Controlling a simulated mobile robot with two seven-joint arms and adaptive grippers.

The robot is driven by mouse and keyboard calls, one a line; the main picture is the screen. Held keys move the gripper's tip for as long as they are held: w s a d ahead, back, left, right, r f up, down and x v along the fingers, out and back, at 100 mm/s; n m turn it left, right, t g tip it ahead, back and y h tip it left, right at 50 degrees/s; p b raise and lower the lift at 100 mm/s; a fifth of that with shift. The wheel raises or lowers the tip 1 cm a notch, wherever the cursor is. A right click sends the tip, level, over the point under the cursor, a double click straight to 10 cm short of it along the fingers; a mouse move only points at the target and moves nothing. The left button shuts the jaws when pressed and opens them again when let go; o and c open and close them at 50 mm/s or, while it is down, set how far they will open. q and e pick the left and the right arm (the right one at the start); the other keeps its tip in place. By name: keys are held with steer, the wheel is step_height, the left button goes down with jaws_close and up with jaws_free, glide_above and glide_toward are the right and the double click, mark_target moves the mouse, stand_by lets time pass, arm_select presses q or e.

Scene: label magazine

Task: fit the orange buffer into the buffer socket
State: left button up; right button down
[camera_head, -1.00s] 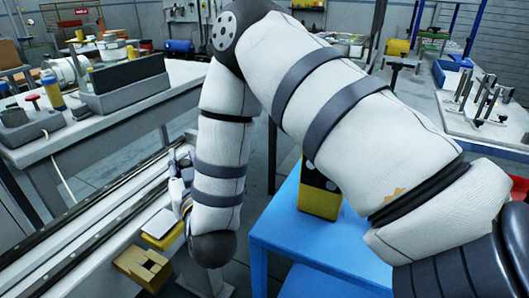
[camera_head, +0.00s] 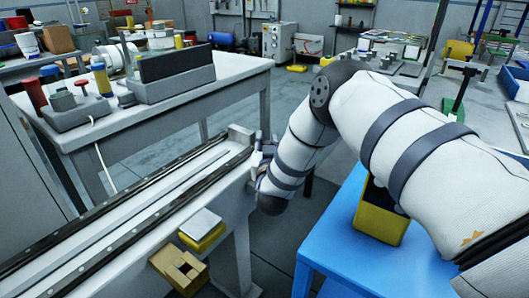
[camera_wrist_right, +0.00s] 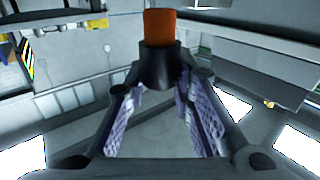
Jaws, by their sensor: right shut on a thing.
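The orange buffer (camera_wrist_right: 159,28) shows at the top middle of the right wrist view, standing in a dark round collar (camera_wrist_right: 160,65). My right gripper (camera_wrist_right: 160,92) is shut on it, with a finger on each side of the dark part. In the head view my right gripper (camera_head: 261,155) is small and partly hidden by my own wrist, beside the far end of the long rail (camera_head: 130,205). The buffer cannot be made out there. I cannot tell which part is the buffer socket. A grey end block (camera_head: 240,137) stands at the rail's far end. My left gripper is not in view.
A tan block with a square opening (camera_head: 180,268) and a yellow block with a pale top (camera_head: 203,226) sit beside the rail. A blue table (camera_head: 335,235) with a yellow bin (camera_head: 380,222) stands at the right. A grey workbench (camera_head: 130,125) lies behind the rail.

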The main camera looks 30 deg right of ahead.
step_height(320, 180, down, 3)
steer(key=shift+w+d+f+b, duration=0.1)
steer(key=shift+w+f+b, duration=0.1)
steer(key=shift+b, duration=0.1)
steer(key=shift+r, duration=0.15)
steer(key=shift+f, duration=0.6)
steer(key=c, duration=1.4)
jaws_free()
steer(key=shift+r, duration=0.1)
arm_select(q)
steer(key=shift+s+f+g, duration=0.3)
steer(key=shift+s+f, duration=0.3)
